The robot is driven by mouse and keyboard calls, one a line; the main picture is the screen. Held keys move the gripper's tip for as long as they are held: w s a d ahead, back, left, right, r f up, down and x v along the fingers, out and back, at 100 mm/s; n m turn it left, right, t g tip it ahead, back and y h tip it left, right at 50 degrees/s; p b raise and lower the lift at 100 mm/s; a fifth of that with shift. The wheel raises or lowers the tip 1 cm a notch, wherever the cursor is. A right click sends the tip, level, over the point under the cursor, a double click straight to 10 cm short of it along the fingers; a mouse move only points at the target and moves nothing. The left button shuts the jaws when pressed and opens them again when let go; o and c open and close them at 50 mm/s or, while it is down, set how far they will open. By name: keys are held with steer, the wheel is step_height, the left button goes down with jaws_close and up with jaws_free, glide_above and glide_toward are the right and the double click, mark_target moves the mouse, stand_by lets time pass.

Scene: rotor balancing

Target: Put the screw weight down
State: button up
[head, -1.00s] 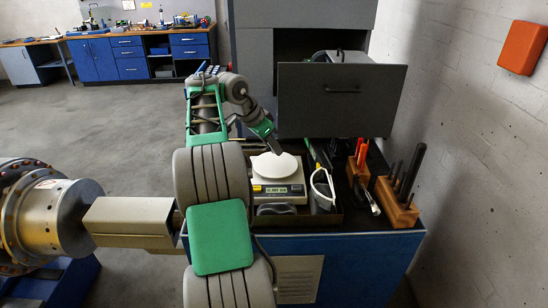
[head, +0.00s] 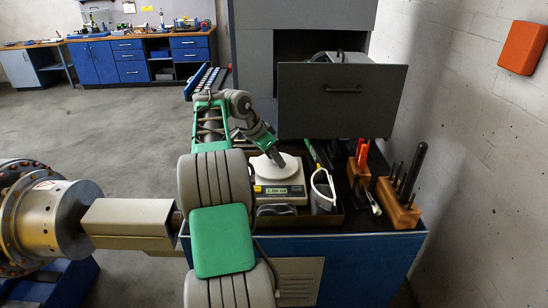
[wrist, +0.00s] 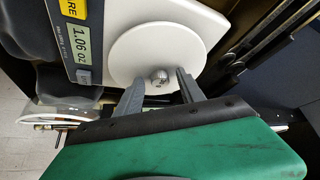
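The screw weight (wrist: 160,77) is a small shiny metal piece on the round white pan (wrist: 150,45) of the scale, in the wrist view. My gripper (wrist: 159,80) is open, with one finger on each side of the screw weight and gaps between. The scale's display (wrist: 82,48) reads 1.06 oz. In the head view my gripper (head: 279,161) is low over the pan of the scale (head: 279,190), and the screw weight is too small to make out there.
The scale sits in a tray (head: 335,219) on a blue cabinet. Wooden blocks with tools (head: 397,205) stand to the right. An open grey drawer (head: 342,103) hangs above and behind. A large metal rotor (head: 50,220) is at the left.

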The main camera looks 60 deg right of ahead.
steer(key=shift+r, duration=0.3)
steer(key=p+v, duration=0.5)
steer(key=v, duration=0.6)
steer(key=w+a+r+n+t, duration=0.15)
steer(key=w+a+n, duration=0.25)
steer(key=a, duration=0.4)
steer(key=w+a+n+t, duration=0.2)
steer(key=w+a+n, duration=0.25)
steer(key=a, duration=0.45)
steer(key=w+a+n+t, duration=0.2)
steer(key=w+a+n, duration=0.15)
steer(key=a, duration=0.45)
steer(key=s+a+f+n+y, duration=0.1)
steer(key=s+a+f+n, duration=0.2)
steer(key=a, duration=0.6)
steer(key=s+a+f+n+t+y, duration=0.1)
steer(key=s+a+f+n+y, duration=0.1)
steer(key=a, duration=0.7)
steer(key=s+a+f+n+y, duration=0.2)
steer(key=s+a+f+n, duration=0.1)
steer(key=a+f+n, duration=0.2)
steer(key=a+n, duration=0.2)
steer(key=a, duration=0.1)
steer(key=shift+s+a+f, duration=0.35)
steer(key=shift+s+a, duration=0.05)
